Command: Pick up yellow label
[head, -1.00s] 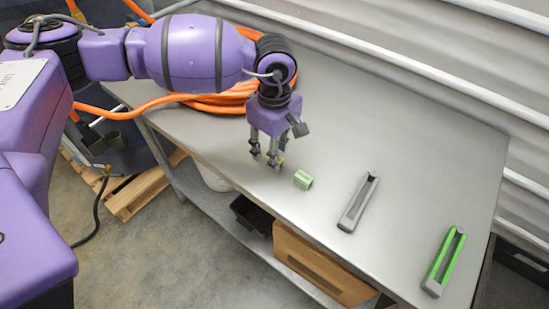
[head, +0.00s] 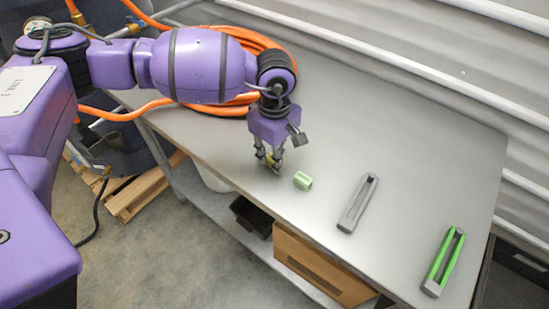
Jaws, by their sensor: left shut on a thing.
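My left gripper (head: 269,168) points down at the front edge of the grey table (head: 400,125), just left of a small green block. It is shut on a small yellow thing, the yellow label, of which only a sliver shows between the fingers. The fingers hide the rest, and I cannot tell whether it still touches the table. My right gripper is not in view.
The light green block (head: 302,180) lies close right of the gripper. A grey holder (head: 357,204) and a green and grey holder (head: 443,262) lie further right. An orange hose (head: 222,107) is coiled behind my arm. The table's back middle is clear.

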